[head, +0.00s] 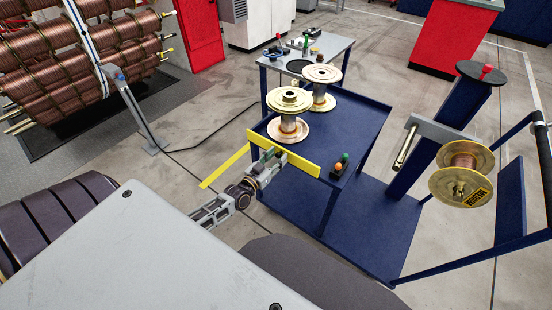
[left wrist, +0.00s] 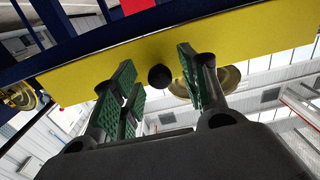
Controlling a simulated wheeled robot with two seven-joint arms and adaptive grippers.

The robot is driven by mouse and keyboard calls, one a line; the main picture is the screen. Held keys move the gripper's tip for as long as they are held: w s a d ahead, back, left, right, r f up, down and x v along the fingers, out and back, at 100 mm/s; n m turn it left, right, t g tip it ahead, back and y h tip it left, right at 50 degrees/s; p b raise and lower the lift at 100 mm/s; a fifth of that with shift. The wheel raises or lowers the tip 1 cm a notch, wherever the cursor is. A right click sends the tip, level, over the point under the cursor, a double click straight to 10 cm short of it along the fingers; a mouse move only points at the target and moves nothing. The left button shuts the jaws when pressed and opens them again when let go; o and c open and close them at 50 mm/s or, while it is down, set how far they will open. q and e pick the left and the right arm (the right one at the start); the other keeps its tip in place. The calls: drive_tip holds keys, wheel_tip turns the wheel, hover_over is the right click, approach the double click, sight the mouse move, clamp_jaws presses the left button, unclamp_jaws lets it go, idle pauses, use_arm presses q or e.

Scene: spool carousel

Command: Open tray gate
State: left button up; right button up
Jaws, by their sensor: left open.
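The yellow tray gate (head: 300,163) stands along the near edge of the blue tray table (head: 352,118). It also spans the upper part of the left wrist view (left wrist: 245,38). A round black knob (left wrist: 160,77) on the gate lies between the finger pads in that view. My left gripper (head: 268,157) is at the near face of the gate. Its green-padded fingers (left wrist: 157,96) are open on either side of the knob; I cannot tell whether they touch it. My right gripper is not in view.
Two spools, a near one (head: 289,101) and a far one (head: 321,75), stand on the table behind the gate. A small box with coloured buttons (head: 341,164) is at the front corner. A copper-wound spool (head: 463,172) hangs on the right stand. A yellow strip (head: 222,169) lies left of my gripper.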

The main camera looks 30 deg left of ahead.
use_arm(q)
clamp_jaws()
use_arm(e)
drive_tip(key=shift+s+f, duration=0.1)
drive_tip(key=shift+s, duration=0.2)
